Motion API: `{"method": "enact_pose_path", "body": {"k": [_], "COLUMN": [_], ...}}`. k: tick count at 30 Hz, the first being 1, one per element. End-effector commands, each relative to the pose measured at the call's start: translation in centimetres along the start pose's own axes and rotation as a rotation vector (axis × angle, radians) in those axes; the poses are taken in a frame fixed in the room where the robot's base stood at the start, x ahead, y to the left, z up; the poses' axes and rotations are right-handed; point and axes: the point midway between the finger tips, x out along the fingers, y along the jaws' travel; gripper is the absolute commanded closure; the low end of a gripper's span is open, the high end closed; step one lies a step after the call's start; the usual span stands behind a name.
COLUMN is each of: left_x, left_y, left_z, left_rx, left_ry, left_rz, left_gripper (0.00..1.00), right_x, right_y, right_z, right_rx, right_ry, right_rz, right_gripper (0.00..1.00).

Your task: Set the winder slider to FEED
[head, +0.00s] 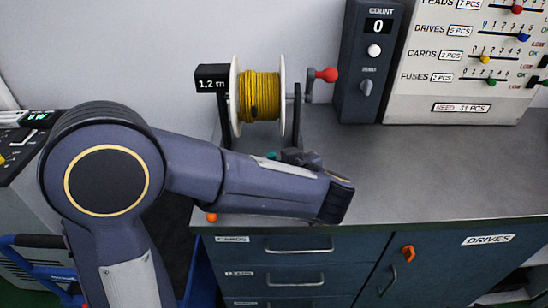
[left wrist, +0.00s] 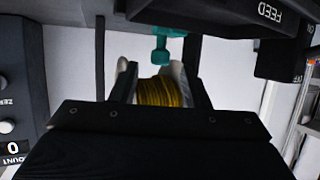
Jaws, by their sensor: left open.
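The winder carries a spool of yellow cable (head: 260,96) between white flanges, with a 1.2 m display (head: 211,84) and a red crank knob (head: 327,75). A teal knob, apparently the slider's, peeks out above my arm (head: 271,155) and shows from close up in the left wrist view (left wrist: 161,50). A FEED label (left wrist: 270,12) appears upside down there. My left gripper (head: 297,157) is open beside the knob, mostly hidden behind my forearm. The slider's track and setting cannot be read. My right gripper is out of view.
A dark counter box (head: 371,60) reading 0 and a panel of coloured sliders (head: 470,60) stand at the back right. The grey worktop (head: 425,175) is clear to the right. Blue drawers (head: 275,248) lie below its front edge.

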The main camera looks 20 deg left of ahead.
Motion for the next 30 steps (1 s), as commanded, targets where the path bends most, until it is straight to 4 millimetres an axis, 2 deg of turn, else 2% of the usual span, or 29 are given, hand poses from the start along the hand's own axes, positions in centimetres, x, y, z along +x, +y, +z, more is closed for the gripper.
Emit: {"method": "enact_pose_path", "body": {"k": [1, 6, 16, 26, 30], "left_x": [0.9, 2.6, 3.0, 3.0, 3.0], "left_y": [-0.1, 0.0, 0.0, 0.0, 0.0], "left_z": [0.1, 0.0, 0.0, 0.0, 0.0], "left_rx": [0.000, -0.001, -0.001, -0.001, -0.001], "left_ry": [0.000, 0.000, 0.001, 0.000, 0.000], "left_rz": [-0.003, -0.001, 0.002, 0.002, 0.002], "left_gripper": [0.58, 0.58, 0.58, 1.00, 1.00], "right_x": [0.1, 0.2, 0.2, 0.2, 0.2], "right_y": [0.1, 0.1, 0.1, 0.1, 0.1], "right_z": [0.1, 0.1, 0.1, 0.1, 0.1], "right_rx": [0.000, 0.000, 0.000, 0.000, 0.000], "right_ry": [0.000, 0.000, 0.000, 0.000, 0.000], "right_rz": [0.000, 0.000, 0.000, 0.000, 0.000], "right_gripper": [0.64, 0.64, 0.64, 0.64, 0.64]}}
